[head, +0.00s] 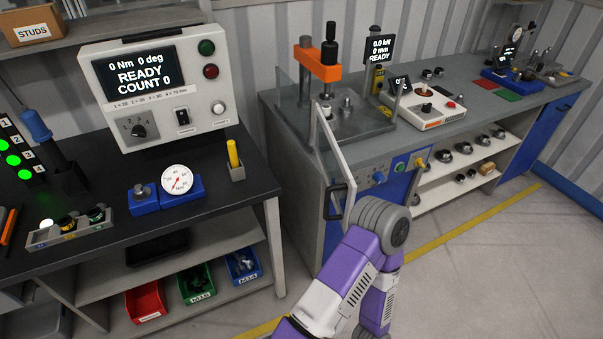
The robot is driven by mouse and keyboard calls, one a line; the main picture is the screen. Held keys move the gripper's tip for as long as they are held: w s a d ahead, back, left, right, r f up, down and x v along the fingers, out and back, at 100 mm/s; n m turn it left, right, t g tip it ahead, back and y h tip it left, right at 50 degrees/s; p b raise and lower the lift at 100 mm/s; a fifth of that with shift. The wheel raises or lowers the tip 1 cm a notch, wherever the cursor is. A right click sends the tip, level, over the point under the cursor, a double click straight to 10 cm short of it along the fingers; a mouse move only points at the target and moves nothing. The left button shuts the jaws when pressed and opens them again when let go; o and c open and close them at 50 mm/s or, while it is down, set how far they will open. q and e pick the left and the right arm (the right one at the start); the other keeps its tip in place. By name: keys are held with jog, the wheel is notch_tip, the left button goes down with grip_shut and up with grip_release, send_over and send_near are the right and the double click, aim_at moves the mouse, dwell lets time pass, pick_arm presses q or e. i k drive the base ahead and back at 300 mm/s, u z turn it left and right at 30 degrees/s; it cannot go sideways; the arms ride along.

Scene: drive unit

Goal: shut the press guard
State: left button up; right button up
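The press (319,65) stands on the grey bench right of centre, with an orange head on a steel column and a black ram. Its guard (342,150) is a pale-framed, see-through panel at the front left of the press. The guard stands open, swung out over the bench's front edge. A black handle (327,203) is at the guard's near end. A purple and white arm of mine rises from the bottom with its grey elbow just right of the guard; I cannot tell if they touch. Neither gripper is in view, and nothing visible holds the handle.
Left, a dark bench (110,236) carries a torque control box (160,90) and a dial gauge (177,180). Beside the press are a display (380,48) and a white button box (428,106). The floor at right is clear, with a yellow line (470,228).

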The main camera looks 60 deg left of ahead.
aim_at(319, 118)
jog(key=u, duration=1.85)
jog(key=i, duration=1)
jog(key=z, duration=1)
jog(key=k, duration=1.25)
jog(key=u, duration=0.65)
jog(key=i, duration=0.5)
jog(key=u, duration=0.1)
